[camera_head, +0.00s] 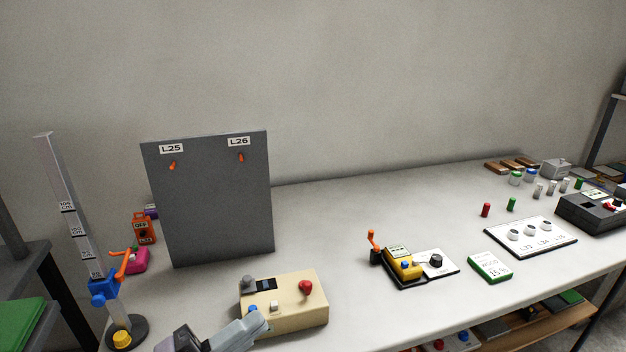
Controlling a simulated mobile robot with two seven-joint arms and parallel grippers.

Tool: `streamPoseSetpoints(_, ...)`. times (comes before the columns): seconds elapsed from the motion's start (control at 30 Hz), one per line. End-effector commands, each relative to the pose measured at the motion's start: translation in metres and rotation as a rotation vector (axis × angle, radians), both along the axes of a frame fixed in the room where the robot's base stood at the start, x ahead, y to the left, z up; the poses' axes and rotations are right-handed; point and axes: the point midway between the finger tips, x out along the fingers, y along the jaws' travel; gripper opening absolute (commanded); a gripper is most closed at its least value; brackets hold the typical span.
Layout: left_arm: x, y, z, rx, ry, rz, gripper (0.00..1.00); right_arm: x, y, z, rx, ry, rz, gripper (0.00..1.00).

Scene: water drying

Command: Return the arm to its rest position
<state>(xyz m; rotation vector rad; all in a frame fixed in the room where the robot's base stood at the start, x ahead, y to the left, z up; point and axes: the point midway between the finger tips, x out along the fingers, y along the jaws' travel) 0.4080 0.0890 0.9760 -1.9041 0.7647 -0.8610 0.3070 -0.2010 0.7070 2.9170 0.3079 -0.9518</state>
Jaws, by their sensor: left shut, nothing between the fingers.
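My left gripper (260,323) shows at the bottom edge, left of centre, as light grey fingers with a darker grey wrist part behind. It is shut and empty. Its tips are at the front left of a beige box (299,312) with a red knob, a small dark display, a grey knob, and blue and white buttons. The fingers overlap the box's front in the picture; I cannot tell whether they touch it. Most of the left arm is out of the picture. My right gripper is not in view.
A dark grey panel (215,215) marked L25 and L26 stands behind the box. A tall height scale (70,200) and blue-orange stand (104,287) are left. A yellow device (408,270) and green-edged card (490,267) lie right. The table's (340,220) middle back is clear.

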Motion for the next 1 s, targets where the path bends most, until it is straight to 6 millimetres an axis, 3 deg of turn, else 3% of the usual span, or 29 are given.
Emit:
streamPoseSetpoints(0.13,0.012,0.043,-0.048,-0.243,0.327,0.254,0.00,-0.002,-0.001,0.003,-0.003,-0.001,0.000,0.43)
streamPoseSetpoints(0.23,0.007,0.071,-0.098,-0.366,0.569,0.423,0.00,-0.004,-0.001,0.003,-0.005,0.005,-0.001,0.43)
streamPoseSetpoints(0.4,-0.037,0.105,-0.190,-0.509,0.983,0.666,0.00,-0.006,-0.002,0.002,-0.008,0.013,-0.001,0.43)
streamPoseSetpoints(0.5,-0.070,0.112,-0.230,-0.555,1.173,0.756,0.00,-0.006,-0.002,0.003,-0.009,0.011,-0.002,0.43)
streamPoseSetpoints(0.6,-0.093,0.114,-0.253,-0.581,1.294,0.804,0.00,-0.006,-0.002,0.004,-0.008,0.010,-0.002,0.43)
streamPoseSetpoints(0.7,-0.105,0.114,-0.263,-0.593,1.351,0.825,0.00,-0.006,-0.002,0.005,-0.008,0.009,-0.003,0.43)
streamPoseSetpoints(1.0,-0.106,0.114,-0.264,-0.596,1.362,0.828,0.00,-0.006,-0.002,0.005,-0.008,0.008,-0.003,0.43)
